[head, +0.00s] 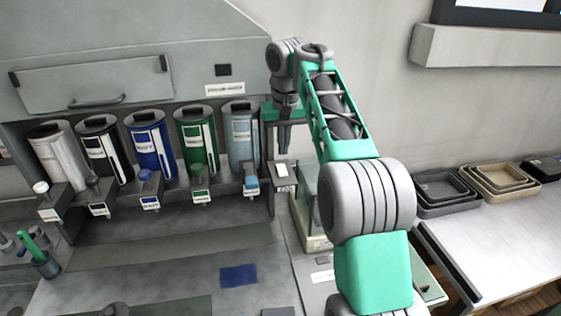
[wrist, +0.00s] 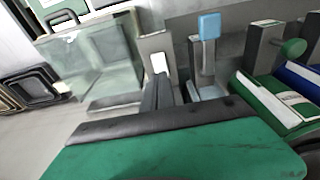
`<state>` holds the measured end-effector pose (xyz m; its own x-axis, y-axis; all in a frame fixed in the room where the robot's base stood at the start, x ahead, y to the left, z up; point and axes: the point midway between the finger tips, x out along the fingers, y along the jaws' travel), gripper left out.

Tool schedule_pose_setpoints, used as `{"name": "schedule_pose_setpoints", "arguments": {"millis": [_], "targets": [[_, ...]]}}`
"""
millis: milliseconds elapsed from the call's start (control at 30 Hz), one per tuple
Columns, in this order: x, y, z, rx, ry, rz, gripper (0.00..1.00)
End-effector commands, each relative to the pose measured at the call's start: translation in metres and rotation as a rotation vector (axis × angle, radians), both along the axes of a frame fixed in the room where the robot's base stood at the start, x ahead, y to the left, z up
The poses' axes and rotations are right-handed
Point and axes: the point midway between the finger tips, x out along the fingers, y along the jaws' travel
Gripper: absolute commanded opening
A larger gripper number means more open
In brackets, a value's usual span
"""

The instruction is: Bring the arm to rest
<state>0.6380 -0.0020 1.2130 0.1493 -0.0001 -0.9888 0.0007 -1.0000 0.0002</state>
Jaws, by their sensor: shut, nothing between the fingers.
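My green and grey arm reaches forward over the right part of the bench in the head view. My gripper (head: 284,138) points down beside the light blue canister (head: 241,138), to its right. It is shut and empty. In the wrist view the closed fingers of my gripper (wrist: 163,90) show near the middle, in front of a grey post with a white switch (wrist: 159,64). A light blue knob (wrist: 209,26) stands just right of the fingers in that view. I cannot tell whether the fingers touch anything.
Several labelled canisters stand in a row with dispensers below; the blue one (head: 150,142) is central. A glass-sided box (head: 306,212) stands partly behind my arm. A blue patch (head: 238,275) lies on the bench. Stacked trays (head: 497,177) sit on the right table, whose front is clear.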

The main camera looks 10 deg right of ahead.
Motion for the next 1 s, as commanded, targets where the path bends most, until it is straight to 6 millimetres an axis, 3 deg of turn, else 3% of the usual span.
{"name": "schedule_pose_setpoints", "arguments": {"millis": [67,367,467,600,733,900,1000], "targets": [[0.0,0.0,0.01,0.0,0.0,0.0,0.0],[-0.001,0.001,0.008,0.001,-0.001,-0.001,0.0],[-0.013,0.005,0.014,0.015,-0.012,0.002,0.0],[-0.061,0.019,0.021,0.055,-0.053,0.004,0.0],[-0.125,0.025,0.006,0.075,-0.104,0.003,0.0],[-0.212,0.019,-0.045,0.056,-0.175,-0.001,0.0],[-0.251,0.011,-0.08,0.029,-0.206,0.0,0.0]]}}
